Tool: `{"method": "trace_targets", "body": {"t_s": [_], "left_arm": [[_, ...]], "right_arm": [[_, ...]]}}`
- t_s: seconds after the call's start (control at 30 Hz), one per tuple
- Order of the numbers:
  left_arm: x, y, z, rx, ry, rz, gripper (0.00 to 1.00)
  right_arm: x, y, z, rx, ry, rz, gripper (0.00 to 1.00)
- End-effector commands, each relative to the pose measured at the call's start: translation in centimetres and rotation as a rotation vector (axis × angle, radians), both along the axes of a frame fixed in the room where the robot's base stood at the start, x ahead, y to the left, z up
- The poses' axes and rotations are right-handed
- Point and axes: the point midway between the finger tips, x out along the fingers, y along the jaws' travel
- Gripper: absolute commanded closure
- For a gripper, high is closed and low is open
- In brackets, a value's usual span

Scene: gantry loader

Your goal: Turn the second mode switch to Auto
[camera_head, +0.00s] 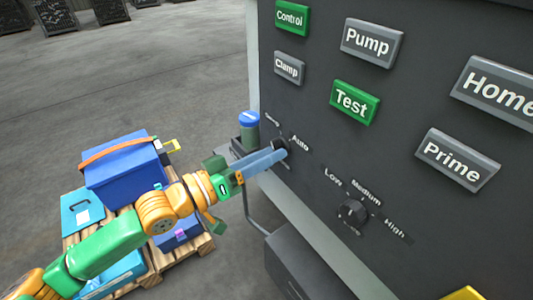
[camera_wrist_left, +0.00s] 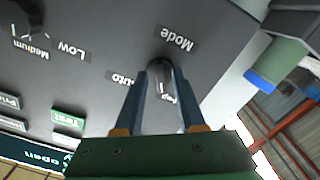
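The mode switch (camera_wrist_left: 160,72) is a dark round knob on the dark panel, with a "Mode" label (camera_wrist_left: 177,39) and an "Auto" label (camera_wrist_left: 120,78) beside it in the left wrist view. In the head view its knob (camera_head: 280,143) is partly hidden by my left gripper. My left gripper (camera_head: 279,152) has its blue fingers on either side of the knob. In the left wrist view the fingertips (camera_wrist_left: 163,73) appear to meet its sides. Another label is partly covered between the fingers. Which label the knob points at is unclear.
A Low-Medium-High knob (camera_head: 353,210) is lower right on the panel. Lettered buttons, including a green Test button (camera_head: 355,102), sit above. A grey box (camera_head: 310,270) juts out below. Left of the panel, a pallet (camera_head: 204,242) holds blue boxes under my left arm.

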Motion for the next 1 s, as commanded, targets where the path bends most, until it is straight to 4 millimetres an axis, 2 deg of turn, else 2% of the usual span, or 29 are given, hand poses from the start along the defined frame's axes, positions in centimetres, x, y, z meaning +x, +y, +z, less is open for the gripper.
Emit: {"method": "trace_targets", "body": {"t_s": [0.03,0.1,0.13,0.57,1.0], "left_arm": [[0.0,0.0,0.0,0.0,0.0,0.0,0.78],[0.0,0.0,0.0,0.0,0.0,0.0,0.97],[0.0,0.0,0.0,0.0,0.0,0.0,1.0],[0.0,0.0,0.0,0.027,-0.04,0.0,1.0],[0.1,0.1,-0.1,0.229,-0.318,0.001,1.0]], "right_arm": [[0.0,0.0,0.0,0.0,0.0,0.0,1.0],[0.0,0.0,0.0,0.0,0.0,0.0,1.0],[0.0,0.0,0.0,0.0,0.0,0.0,1.0],[0.0,0.0,-0.2,-0.001,-0.001,0.0,1.0],[0.0,-0.1,-1.1,-0.002,0.0,0.0,1.0]]}}
